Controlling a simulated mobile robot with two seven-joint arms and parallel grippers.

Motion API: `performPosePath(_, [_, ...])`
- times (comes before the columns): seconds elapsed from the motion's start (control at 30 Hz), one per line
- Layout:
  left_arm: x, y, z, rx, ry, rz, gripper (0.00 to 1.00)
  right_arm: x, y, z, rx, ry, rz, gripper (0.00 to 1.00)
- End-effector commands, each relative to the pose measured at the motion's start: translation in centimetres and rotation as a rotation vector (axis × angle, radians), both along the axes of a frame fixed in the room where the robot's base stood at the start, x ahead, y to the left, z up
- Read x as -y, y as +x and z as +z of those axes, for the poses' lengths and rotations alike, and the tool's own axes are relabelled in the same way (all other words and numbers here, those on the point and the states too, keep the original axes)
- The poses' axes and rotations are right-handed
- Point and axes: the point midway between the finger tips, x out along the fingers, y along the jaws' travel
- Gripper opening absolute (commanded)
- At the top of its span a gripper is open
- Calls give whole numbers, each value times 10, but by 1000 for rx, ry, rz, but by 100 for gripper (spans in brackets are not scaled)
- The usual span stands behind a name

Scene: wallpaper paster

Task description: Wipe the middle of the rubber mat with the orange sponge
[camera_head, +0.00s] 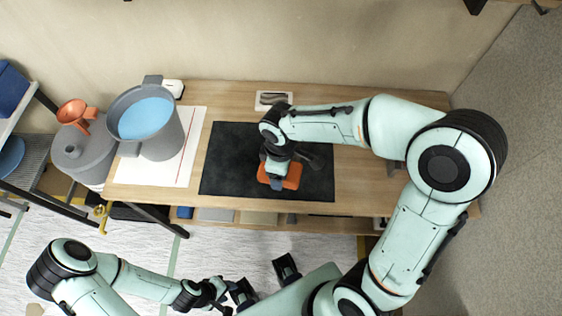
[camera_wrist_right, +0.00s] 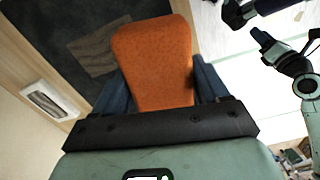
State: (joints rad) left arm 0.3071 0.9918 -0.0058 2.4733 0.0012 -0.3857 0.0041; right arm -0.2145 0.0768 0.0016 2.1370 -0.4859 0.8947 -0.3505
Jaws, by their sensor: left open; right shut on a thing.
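The black rubber mat (camera_head: 225,160) lies flat on the wooden table. The orange sponge (camera_head: 291,177) is over the middle to front part of the mat. My right gripper (camera_head: 279,182) is shut on the sponge from above. In the right wrist view the sponge (camera_wrist_right: 155,60) sits between the two dark fingers of my right gripper (camera_wrist_right: 158,85), with the mat (camera_wrist_right: 50,30) behind it. A slightly lighter patch (camera_wrist_right: 100,55) shows on the mat there. I cannot tell whether the sponge touches the mat. My left gripper (camera_head: 228,292) is open and empty, low in front of the table.
A grey bucket of blue liquid (camera_head: 147,122) stands on a white sheet (camera_head: 190,150) at the table's left. A small white tray (camera_head: 273,100) with a dark item lies behind the mat. A grey canister (camera_head: 82,155) with an orange funnel (camera_head: 76,112) stands left of the table.

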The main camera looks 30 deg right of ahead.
Motion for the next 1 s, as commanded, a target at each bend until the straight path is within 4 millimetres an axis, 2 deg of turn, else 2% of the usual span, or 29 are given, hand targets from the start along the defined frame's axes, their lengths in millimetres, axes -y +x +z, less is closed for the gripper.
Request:
performPosePath(0.47, [0,-1,-2,-2,1,0,43,0,0,-3,-1,-1,3,42])
performPosePath(0.67, [0,-5,-15,-6,0,0,43,0,-1,-18,-2,-1,2,42])
performPosePath(1.0, [0,-14,-45,-15,0,0,43,0,-1,-57,-1,-1,2,42])
